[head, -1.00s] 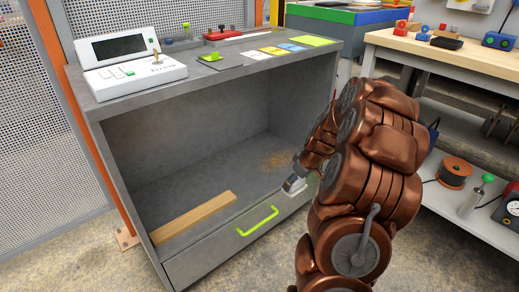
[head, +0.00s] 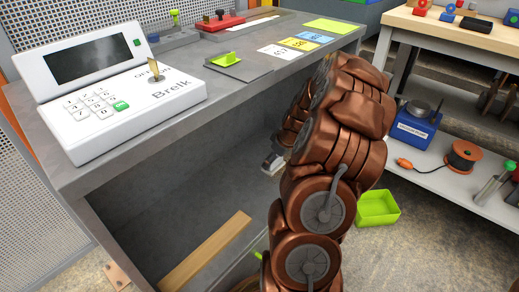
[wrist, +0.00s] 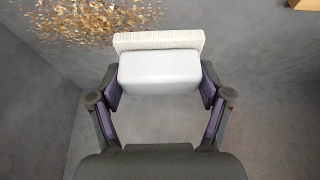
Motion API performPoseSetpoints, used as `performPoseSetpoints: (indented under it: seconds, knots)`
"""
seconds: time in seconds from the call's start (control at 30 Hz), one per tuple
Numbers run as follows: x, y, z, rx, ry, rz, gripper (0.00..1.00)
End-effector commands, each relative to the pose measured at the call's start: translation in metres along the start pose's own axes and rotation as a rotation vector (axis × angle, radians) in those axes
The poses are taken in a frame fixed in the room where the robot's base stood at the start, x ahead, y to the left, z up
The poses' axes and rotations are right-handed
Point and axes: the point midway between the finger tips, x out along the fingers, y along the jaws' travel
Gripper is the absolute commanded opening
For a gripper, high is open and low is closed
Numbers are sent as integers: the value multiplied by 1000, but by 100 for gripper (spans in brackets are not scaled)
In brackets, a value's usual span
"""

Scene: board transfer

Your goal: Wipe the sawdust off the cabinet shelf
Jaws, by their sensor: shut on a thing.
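The grey cabinet shelf (head: 160,200) lies inside the open cabinet in the head view; its surface also shows in the wrist view (wrist: 270,90). Golden-brown sawdust (wrist: 85,20) is scattered at the upper left of the wrist view; my arm hides it in the head view. My gripper (wrist: 160,88) is shut on a brush (wrist: 160,70) with a pale grey body and a cream, bristle-like edge. The brush edge is close to the sawdust's lower right side. I cannot tell whether it touches the shelf.
A wooden strip (head: 207,252) lies at the shelf's front left. A green bin (head: 377,207) sits right of my arm. A workbench (head: 450,38) stands at the right.

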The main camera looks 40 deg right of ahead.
Motion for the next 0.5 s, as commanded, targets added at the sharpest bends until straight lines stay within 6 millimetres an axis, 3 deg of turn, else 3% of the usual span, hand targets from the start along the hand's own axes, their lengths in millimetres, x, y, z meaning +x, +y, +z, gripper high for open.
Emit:
performPoseSetpoints:
  seconds: [0.27,0.5]
  knots:
    - [7,0,3,1,0,-1,50]
    - [24,-1,10,1,-2,-3,50]
